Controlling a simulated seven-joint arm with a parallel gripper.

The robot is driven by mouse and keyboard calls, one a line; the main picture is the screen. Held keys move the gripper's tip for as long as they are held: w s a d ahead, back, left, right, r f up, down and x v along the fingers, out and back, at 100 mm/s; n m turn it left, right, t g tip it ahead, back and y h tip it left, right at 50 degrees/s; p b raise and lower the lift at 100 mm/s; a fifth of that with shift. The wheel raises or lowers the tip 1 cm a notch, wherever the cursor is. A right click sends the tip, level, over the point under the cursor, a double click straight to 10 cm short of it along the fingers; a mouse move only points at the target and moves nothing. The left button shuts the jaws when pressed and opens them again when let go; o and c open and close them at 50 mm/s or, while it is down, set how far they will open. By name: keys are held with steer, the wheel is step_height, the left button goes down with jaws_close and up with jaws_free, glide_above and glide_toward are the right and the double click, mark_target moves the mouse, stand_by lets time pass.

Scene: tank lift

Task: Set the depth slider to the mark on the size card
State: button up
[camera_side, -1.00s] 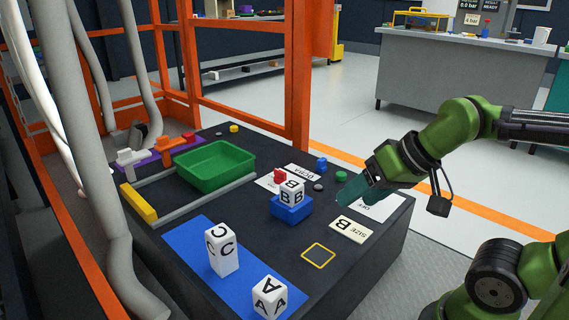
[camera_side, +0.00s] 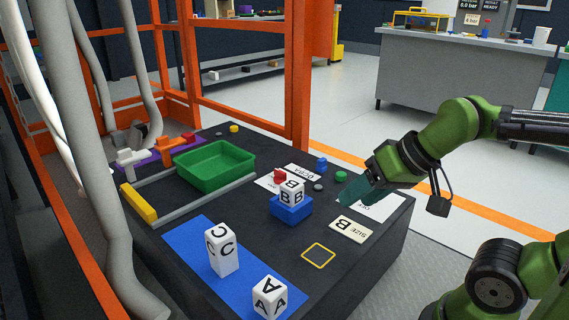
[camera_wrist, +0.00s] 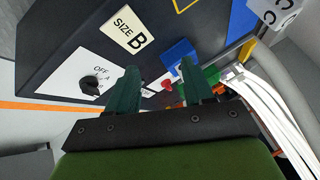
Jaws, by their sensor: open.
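The size card (camera_side: 351,229) lies flat on the dark bench and reads "SIZE B"; it also shows in the wrist view (camera_wrist: 130,32). A white panel (camera_side: 302,172), with lettering that looks like "DEPTH", lies behind the B block. A red knob (camera_side: 280,175) stands on it, perhaps the slider; a red piece also shows between my fingers in the wrist view (camera_wrist: 167,84). The slider's scale is too small to read. My gripper (camera_side: 354,192) is open and empty, above a white panel with "OFF" lettering (camera_wrist: 68,78), right of the red knob.
A white B block (camera_side: 291,194) on a blue base (camera_side: 291,213) stands between the red knob and the front. C (camera_side: 222,252) and A (camera_side: 268,298) blocks stand on a blue mat. A green tray (camera_side: 215,180) is at back left. Small blue, green and grey knobs stand near my gripper.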

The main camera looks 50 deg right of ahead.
steer(key=shift+w+d+f+g, duration=0.15)
steer(key=shift+w+d+g, duration=0.1)
steer(key=shift+w, duration=0.3)
steer(key=shift+w+d+f+g, duration=0.1)
steer(key=shift+w+d+g, duration=0.1)
steer(key=shift+w, duration=0.3)
steer(key=shift+c, duration=0.5)
steer(key=w+d+r+m+g+h, duration=0.1)
steer(key=w+d+r, duration=0.1)
steer(key=w+d, duration=0.15)
steer(key=w+d+r+m+g, duration=0.1)
steer(key=w+d+r+m, duration=0.1)
steer(key=w, duration=0.3)
step_height(320, 180, up, 8)
steer(key=f+m+g+h, duration=0.1)
steer(key=m+g, duration=0.3)
steer(key=m, duration=0.7)
glide_above(321, 159)
step_height(321, 159, down, 16)
steer(key=shift+s+d+r, duration=0.1)
steer(key=shift+r, duration=0.05)
steer(key=shift+c, duration=0.3)
jaws_close()
